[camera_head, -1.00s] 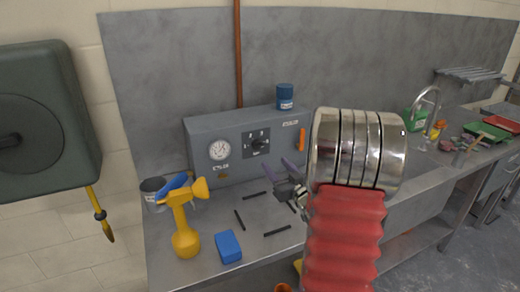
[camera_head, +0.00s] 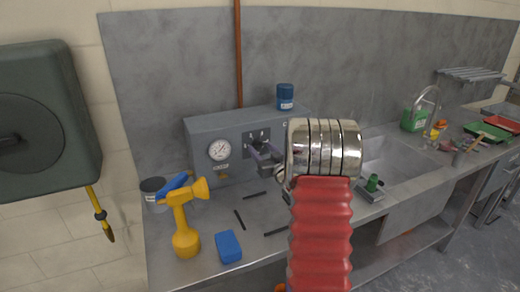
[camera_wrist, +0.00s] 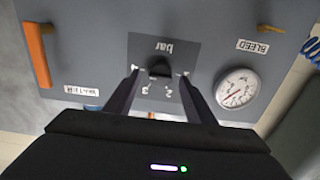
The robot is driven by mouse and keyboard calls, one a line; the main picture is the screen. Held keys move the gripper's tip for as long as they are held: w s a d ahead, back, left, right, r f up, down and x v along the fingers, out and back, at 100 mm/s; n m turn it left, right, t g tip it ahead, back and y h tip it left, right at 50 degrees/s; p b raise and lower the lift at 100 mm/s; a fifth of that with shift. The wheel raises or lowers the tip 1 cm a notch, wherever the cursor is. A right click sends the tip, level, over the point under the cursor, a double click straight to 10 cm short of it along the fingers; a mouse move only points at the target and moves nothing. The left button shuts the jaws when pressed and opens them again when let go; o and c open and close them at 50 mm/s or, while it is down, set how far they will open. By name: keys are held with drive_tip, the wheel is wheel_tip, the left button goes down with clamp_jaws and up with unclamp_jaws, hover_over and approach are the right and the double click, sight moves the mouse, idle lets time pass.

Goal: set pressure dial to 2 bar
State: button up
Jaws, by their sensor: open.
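The pressure dial is a black knob (camera_wrist: 159,67) on a dark square plate marked "bar" on the grey panel box (camera_head: 200,130). The wrist view shows it upside down, with a few digits visible around it. My gripper (camera_wrist: 160,74) is open, its two dark fingers reaching toward the plate on either side of the knob. I cannot tell whether they touch it. The knob's setting cannot be read. A round white gauge (camera_head: 219,150) sits left of the dial; it also shows in the wrist view (camera_wrist: 237,88).
An orange handle (camera_wrist: 37,55) and a small lever near the "BLEED" label (camera_wrist: 261,47) flank the dial. A blue jar (camera_head: 285,97) stands on the box. A sink (camera_head: 395,165) is right.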

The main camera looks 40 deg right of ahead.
drive_tip(key=shift+w+d, duration=0.15)
drive_tip(key=shift+w, duration=0.5)
drive_tip(key=shift+c, duration=0.4)
drive_tip(key=c, duration=1)
drive_tip(key=shift+o, duration=0.2)
